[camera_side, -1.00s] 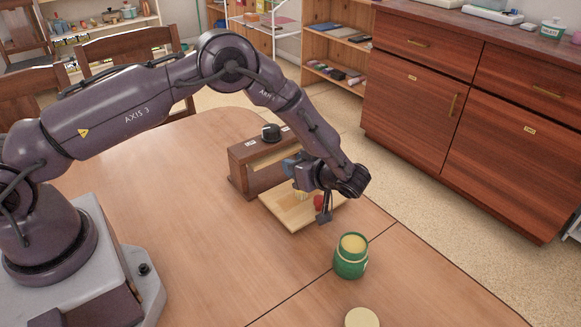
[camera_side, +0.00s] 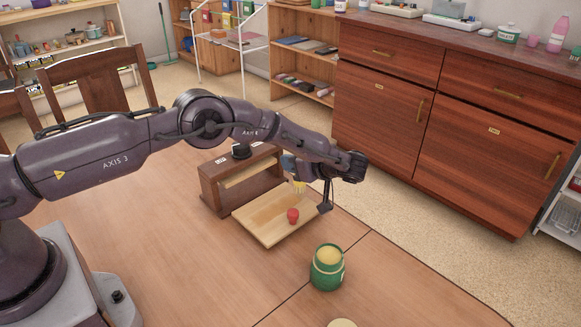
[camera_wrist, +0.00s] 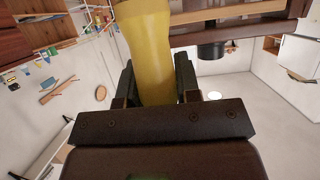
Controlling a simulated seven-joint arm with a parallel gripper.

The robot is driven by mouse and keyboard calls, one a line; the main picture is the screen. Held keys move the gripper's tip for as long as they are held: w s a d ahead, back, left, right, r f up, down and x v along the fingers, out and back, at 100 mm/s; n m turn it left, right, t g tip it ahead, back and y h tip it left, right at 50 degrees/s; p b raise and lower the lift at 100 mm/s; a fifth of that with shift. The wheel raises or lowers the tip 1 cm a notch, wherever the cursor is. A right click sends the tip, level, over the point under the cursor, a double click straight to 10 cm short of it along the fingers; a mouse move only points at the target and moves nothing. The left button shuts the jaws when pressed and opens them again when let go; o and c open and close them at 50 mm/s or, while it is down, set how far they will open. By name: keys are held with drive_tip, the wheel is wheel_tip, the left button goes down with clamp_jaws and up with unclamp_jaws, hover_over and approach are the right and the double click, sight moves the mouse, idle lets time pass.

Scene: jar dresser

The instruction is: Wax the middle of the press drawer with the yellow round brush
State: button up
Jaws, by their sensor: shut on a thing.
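The press (camera_side: 240,180) is a dark wooden box with a black knob on top, standing on the table. Its pale wooden drawer (camera_side: 253,228) sticks out at the front, with a slightly darker patch across its middle and a red knob (camera_side: 292,215) near the front edge. My gripper (camera_side: 294,172) is shut on the yellow round brush (camera_side: 299,187); its pale yellow bristles point down and appear above the drawer, apart from it. In the wrist view the yellow brush body (camera_wrist: 150,50) stands between my jaws (camera_wrist: 158,88).
An open green jar (camera_side: 327,268) filled with yellow stuff stands in front of the drawer. A pale round lid (camera_side: 342,323) lies closer, cut by the frame edge. The table (camera_side: 175,240) left of the drawer is clear. A dresser (camera_side: 420,110) stands behind, across the floor.

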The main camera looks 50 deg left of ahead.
wheel_tip(320, 180, up, 6)
drive_tip(key=shift+r, duration=0.2)
idle(0.4)
idle(0.7)
drive_tip(key=shift+w+d+r, duration=0.1)
drive_tip(key=shift+r, duration=0.2)
drive_tip(key=r, duration=0.3)
drive_tip(key=shift+s+d+r+t, duration=0.3)
drive_tip(key=shift+s+t, duration=0.1)
drive_tip(key=s+a, duration=0.3)
drive_tip(key=s, duration=0.9)
drive_tip(key=shift+g, duration=0.4)
drive_tip(key=shift+d+f, duration=0.15)
drive_tip(key=shift+f, duration=1.2)
drive_tip(key=shift+d+f, duration=0.1)
drive_tip(key=shift+f, duration=1.2)
